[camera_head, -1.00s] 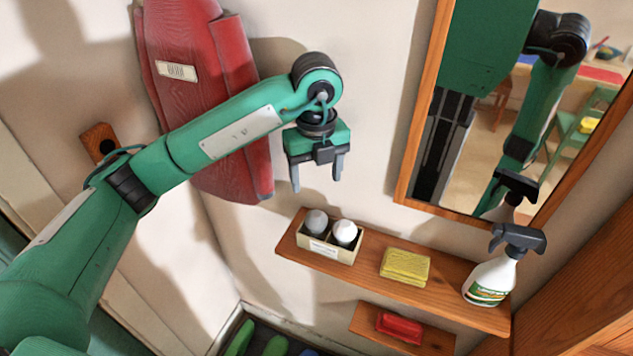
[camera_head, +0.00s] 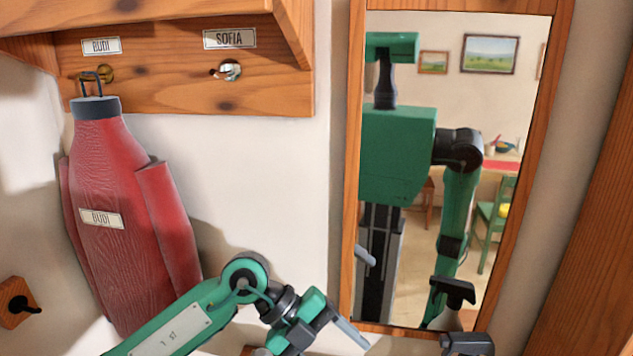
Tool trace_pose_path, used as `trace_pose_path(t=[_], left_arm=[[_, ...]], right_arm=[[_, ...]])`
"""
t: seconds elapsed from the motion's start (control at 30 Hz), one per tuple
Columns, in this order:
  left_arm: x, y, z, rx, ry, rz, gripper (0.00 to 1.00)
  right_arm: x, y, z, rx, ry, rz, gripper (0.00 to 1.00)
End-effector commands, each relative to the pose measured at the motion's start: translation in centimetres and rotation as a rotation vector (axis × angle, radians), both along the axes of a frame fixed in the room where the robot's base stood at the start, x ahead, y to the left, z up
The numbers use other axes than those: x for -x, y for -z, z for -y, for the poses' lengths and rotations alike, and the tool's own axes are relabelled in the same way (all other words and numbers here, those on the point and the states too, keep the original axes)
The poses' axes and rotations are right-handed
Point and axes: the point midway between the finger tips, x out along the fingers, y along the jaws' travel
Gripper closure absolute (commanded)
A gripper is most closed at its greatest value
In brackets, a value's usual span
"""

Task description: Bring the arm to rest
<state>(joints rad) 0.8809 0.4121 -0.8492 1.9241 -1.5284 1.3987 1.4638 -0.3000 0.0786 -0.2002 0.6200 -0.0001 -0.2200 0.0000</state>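My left gripper (camera_head: 335,338) is at the bottom middle, at the end of my green arm that comes in from the lower left. One grey finger shows clearly, standing out from the upper end of the gripper body and pointing down to the right. The other finger is cut off or hidden at the bottom edge. I see nothing held. The gripper is in front of the wall, near the mirror's lower left corner. My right gripper is not directly in view; the mirror (camera_head: 415,170) reflects my green body and a hanging arm, its end hidden.
A red jacket (camera_head: 120,210) labelled BUDI hangs at the left from a hook on the wooden rack (camera_head: 180,75). The SOFIA hook (camera_head: 228,70) is empty. A wooden peg block (camera_head: 17,303) is at lower left. A black spray head (camera_head: 467,344) shows at the bottom edge.

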Motion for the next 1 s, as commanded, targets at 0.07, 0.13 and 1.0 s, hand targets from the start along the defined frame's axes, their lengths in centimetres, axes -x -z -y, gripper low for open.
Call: trace_pose_path(t=[0.07, 0.13, 1.0], left_arm=[[1.4, -1.2, 1.7, 0.17, 0.011, -0.032, 0.34], [2.3, -2.7, 2.8, 0.321, 0.007, -0.053, 0.34], [-5.5, -8.1, -10.2, 1.466, -1.158, -0.323, 0.34]], right_arm=[[0.0, 0.0, 0.0, 0.0, 0.0, 0.0, 0.13], [0.0, 0.0, 0.0, 0.0, 0.0, 0.0, 0.13], [0.0, 0.0, 0.1, 0.001, 0.0, 0.0, 0.13]])
